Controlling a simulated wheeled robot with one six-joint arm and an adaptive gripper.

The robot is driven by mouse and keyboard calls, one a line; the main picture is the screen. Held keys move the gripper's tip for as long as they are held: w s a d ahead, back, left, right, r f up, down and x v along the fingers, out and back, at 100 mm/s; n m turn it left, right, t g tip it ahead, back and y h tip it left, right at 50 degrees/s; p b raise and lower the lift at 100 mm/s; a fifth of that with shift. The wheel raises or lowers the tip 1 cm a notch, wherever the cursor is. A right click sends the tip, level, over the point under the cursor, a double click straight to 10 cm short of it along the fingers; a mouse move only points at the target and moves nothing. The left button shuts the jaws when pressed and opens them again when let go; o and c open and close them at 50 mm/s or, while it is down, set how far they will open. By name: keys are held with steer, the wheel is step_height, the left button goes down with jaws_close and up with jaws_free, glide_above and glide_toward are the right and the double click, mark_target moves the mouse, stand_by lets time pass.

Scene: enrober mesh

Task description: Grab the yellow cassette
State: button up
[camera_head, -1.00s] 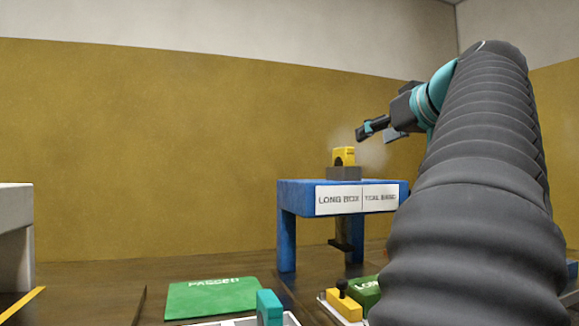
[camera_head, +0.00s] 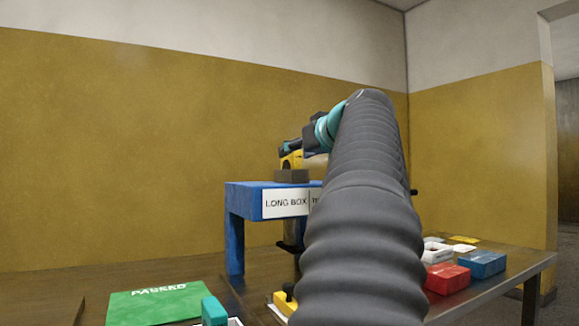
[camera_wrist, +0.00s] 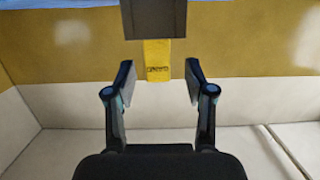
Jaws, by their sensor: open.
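The yellow cassette (camera_head: 291,161) stands on a small grey block (camera_head: 291,176) on top of the blue stand (camera_head: 244,188). My gripper (camera_head: 288,147) is at the cassette and partly covers it in the head view. In the wrist view my gripper (camera_wrist: 158,74) is open, with one finger at each side of the cassette (camera_wrist: 157,56). Gaps show between both fingers and the cassette. Dark lettering shows on the cassette's lower end, and the grey block (camera_wrist: 155,18) is above it in that view.
A white "LONG BOX" label (camera_head: 285,203) is on the stand's front. My arm hides the stand's right side. A green "PASSED" mat (camera_head: 160,300), a teal block (camera_head: 214,311), and a yellow piece with a black knob (camera_head: 284,302) are lower down. Red (camera_head: 447,278) and blue (camera_head: 487,263) boxes are at right.

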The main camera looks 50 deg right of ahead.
steer(key=x, duration=0.3)
steer(key=shift+w+d, duration=0.2)
steer(key=shift+w, duration=0.05)
jaws_close()
steer(key=shift+p, duration=0.3)
